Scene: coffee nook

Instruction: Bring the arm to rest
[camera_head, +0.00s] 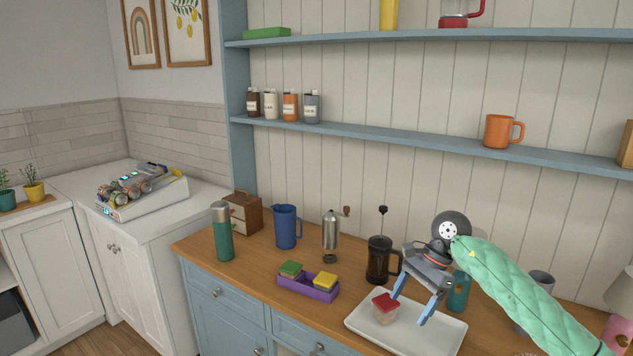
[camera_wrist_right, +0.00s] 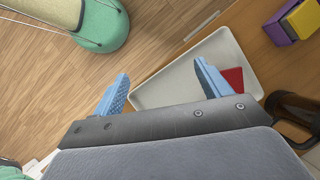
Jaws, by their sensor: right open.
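My right arm, in a green padded sleeve, reaches in from the lower right in the head view. Its gripper (camera_head: 411,304) is open and empty, with blue fingers spread and pointing down over the white tray (camera_head: 362,326). A small clear container with a red lid (camera_head: 385,302) sits on the tray, just left of the fingers. In the right wrist view the open fingers (camera_wrist_right: 161,70) show with nothing between them. The tray (camera_wrist_right: 165,88) lies beyond them, and the red lid (camera_wrist_right: 234,76) is partly hidden behind one finger. My left gripper is not in view.
A French press (camera_head: 378,262) stands close behind the gripper, and a teal bottle (camera_head: 458,292) stands beside it. A purple bin (camera_head: 305,287), grinder (camera_head: 331,236), blue pitcher (camera_head: 286,227) and green flask (camera_head: 222,236) stand further left. A shelf (camera_head: 400,137) with an orange mug (camera_head: 499,131) runs above.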

